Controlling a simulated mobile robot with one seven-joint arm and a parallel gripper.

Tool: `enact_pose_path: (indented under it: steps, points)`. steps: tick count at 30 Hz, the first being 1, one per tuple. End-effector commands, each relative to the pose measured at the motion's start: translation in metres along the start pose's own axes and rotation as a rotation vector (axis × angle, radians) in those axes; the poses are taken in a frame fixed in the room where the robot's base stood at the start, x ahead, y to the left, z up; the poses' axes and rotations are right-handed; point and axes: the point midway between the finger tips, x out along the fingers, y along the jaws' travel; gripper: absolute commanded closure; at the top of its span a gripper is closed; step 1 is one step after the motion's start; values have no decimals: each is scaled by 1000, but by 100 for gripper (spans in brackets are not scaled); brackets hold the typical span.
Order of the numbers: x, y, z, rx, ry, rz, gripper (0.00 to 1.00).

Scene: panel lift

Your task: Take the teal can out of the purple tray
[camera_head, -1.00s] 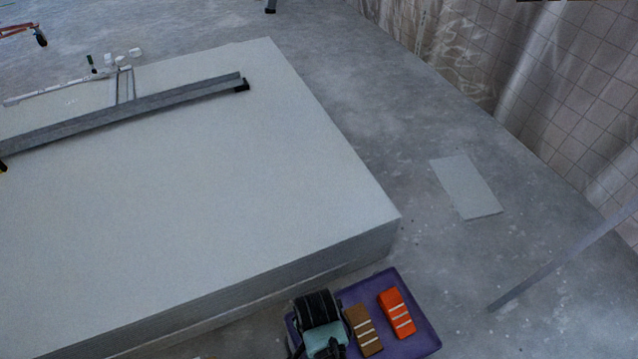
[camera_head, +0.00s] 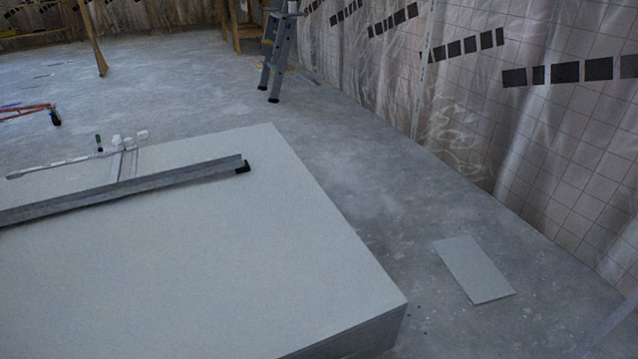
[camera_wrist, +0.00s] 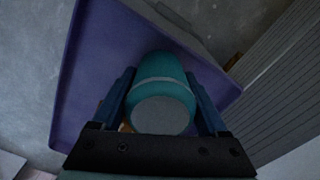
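In the wrist view the teal can (camera_wrist: 163,75) has a pale band and a grey end face turned towards the camera. It lies between the two fingers of my gripper (camera_wrist: 161,84), which press against its left and right sides. The purple tray (camera_wrist: 88,60) is behind the can, with bare floor of it showing to the left and above. I cannot tell whether the can touches the tray or is clear of it. The head view shows neither the tray, the can nor my gripper.
A large stack of pale panels (camera_head: 250,250) fills the left of the head view, with a metal rail (camera_head: 120,190) on top. A loose panel piece (camera_head: 473,268) lies on the floor to the right. A stepladder (camera_head: 278,55) stands at the back. Floor between is clear.

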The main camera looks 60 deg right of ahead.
Motion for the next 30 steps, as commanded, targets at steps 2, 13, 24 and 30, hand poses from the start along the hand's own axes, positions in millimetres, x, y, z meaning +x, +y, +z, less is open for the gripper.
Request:
enact_pose_path:
  steps: [2, 13, 24, 30]
  points:
    - [0, 0, 0, 0, 0, 0, 40]
    - [-1, 0, 0, 0, 1, -1, 96]
    - [-28, -1, 0, 0, 1, -2, 96]
    - [-69, -1, -1, -1, 2, -3, 96]
